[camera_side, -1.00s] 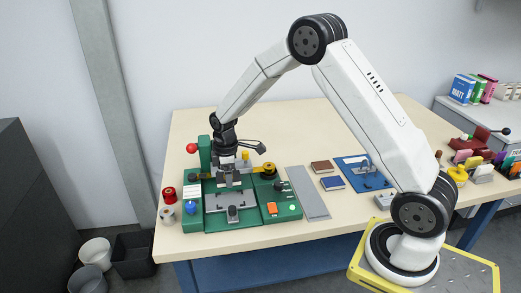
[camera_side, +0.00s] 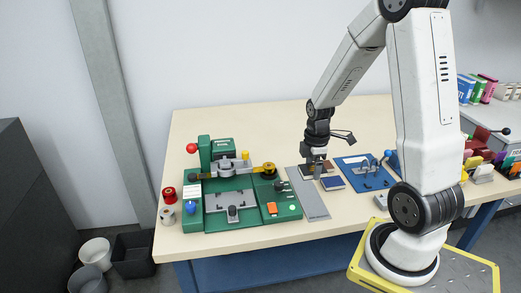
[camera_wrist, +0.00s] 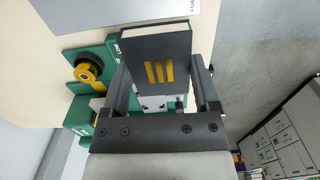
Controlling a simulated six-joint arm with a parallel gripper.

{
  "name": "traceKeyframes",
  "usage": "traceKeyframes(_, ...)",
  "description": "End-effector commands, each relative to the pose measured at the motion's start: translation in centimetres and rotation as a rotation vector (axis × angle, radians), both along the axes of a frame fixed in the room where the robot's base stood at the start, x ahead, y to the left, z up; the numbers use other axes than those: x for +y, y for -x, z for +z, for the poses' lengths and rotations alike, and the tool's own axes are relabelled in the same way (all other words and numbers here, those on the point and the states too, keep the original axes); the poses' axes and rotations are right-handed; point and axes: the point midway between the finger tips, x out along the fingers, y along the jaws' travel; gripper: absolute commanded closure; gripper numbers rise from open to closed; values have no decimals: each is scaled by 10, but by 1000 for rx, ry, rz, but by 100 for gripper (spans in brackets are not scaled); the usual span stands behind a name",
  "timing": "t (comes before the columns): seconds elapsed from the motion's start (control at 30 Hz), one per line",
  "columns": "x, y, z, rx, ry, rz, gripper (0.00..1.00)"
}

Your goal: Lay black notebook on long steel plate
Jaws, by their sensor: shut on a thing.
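The black notebook (camera_wrist: 157,58), with yellow stripes on its cover, is between the fingers of my gripper (camera_wrist: 160,85) in the wrist view. My gripper is shut on it. In the side view my gripper (camera_side: 314,173) is at the right edge of the far part of the long steel plate (camera_side: 313,203), and only a small dark part of the notebook (camera_side: 305,172) shows beside the fingers. I cannot tell whether the notebook touches the plate. The plate (camera_wrist: 120,10) also shows at the top of the wrist view, its surface bare there.
A blue notebook (camera_side: 332,184) and a brown notebook (camera_side: 328,166) lie close to the right of the plate. A green machine (camera_side: 245,219) stands to its left. A blue board with a fixture (camera_side: 364,178) is further right. The near part of the plate is clear.

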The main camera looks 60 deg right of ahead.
Motion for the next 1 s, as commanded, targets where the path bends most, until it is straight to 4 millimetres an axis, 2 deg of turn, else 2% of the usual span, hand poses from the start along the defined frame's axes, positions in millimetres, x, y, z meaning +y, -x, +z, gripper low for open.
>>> traceKeyframes(0.03, -3, 14, 2, -1, 1, -7, 74)
traceKeyframes(0.1, -4, 31, 2, -1, 1, -5, 74)
traceKeyframes(0.2, -4, 49, 3, -1, 1, -4, 74)
traceKeyframes(0.4, -3, 66, 3, -1, 1, 0, 74)
traceKeyframes(0.73, -5, 64, 1, 0, 0, 1, 74)
traceKeyframes(1.0, -17, 43, -10, 1, -1, 1, 74)
